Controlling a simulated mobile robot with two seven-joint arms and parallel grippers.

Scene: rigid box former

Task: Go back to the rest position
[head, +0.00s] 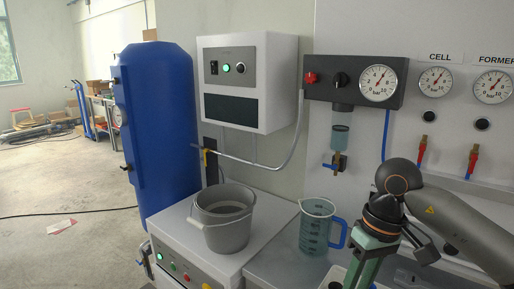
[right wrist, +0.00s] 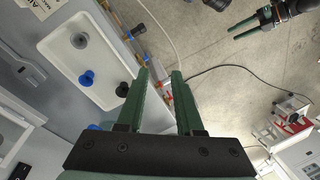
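My right gripper (right wrist: 160,75) shows in the right wrist view with its two green fingers apart and nothing between them. In the head view my right arm comes in from the right, and its green gripper reaches down past the bottom edge, so the fingertips are cut off. My left gripper (right wrist: 236,32) shows at the top right of the right wrist view, with two green fingers apart and nothing visible between them. It is not in the head view.
A grey bucket (head: 224,227) stands on the white machine top; a measuring jug (head: 315,229) stands close left of my right arm. A blue tank (head: 157,125) stands behind. A wall panel with gauges (head: 379,84) is close. A white tray (right wrist: 62,57) lies left in the wrist view.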

